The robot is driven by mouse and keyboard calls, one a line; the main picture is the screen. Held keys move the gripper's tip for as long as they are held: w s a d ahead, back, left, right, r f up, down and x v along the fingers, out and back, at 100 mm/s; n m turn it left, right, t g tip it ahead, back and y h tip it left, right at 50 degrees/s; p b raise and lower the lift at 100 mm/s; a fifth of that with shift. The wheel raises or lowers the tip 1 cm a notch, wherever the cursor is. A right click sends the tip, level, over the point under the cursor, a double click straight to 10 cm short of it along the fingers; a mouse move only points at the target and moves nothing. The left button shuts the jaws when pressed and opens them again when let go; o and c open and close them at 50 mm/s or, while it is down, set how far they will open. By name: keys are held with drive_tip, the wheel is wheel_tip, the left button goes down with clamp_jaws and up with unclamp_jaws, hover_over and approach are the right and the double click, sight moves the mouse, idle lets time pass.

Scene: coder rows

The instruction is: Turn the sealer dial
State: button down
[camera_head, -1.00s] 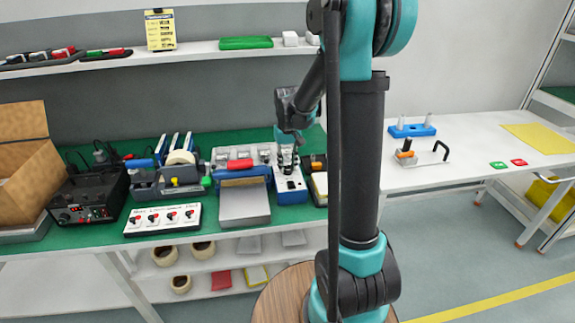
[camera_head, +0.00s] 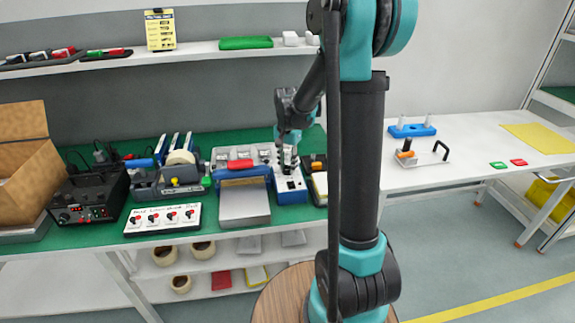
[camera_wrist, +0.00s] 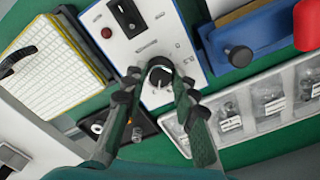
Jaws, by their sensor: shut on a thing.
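The sealer's control box (camera_head: 291,184), white-topped with blue sides, stands on the green bench mat in the head view. In the wrist view its white panel (camera_wrist: 150,45) carries a round dial (camera_wrist: 159,77) with a dark rim and pale centre. The fingers hide parts of the dial's edge. In the head view my gripper (camera_head: 288,160) is over the box, and the dial cannot be made out.
A blue unit with a red handle (camera_head: 240,164) and a grey plate (camera_head: 244,203) stand just left of the box. A tray of small parts (camera_wrist: 270,92) and a yellow-edged pad (camera_wrist: 48,68) flank the panel. A shelf (camera_head: 200,51) runs behind.

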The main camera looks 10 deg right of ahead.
sight(288, 168)
drive_tip(key=shift+m, duration=0.7)
drive_tip(key=c, duration=1.2)
unclamp_jaws()
wheel_tip(288, 168, up, 12)
drive_tip(key=s+d+f+n+t, duration=0.1)
drive_tip(key=s+f+n, duration=0.2)
drive_tip(key=s, duration=0.4)
drive_tip(key=s+d+f+n+t, duration=0.1)
drive_tip(key=s+d+f+n, duration=0.1)
drive_tip(key=s+f, duration=0.4)
drive_tip(key=s+d+f+n+t, duration=0.1)
drive_tip(key=s+f+n, duration=0.3)
drive_tip(key=s, duration=0.5)
drive_tip(key=shift+s+d+f+n+t, duration=0.1)
drive_tip(key=shift+d+f+n+t, duration=0.2)
drive_tip(key=shift+f+t, duration=0.35)
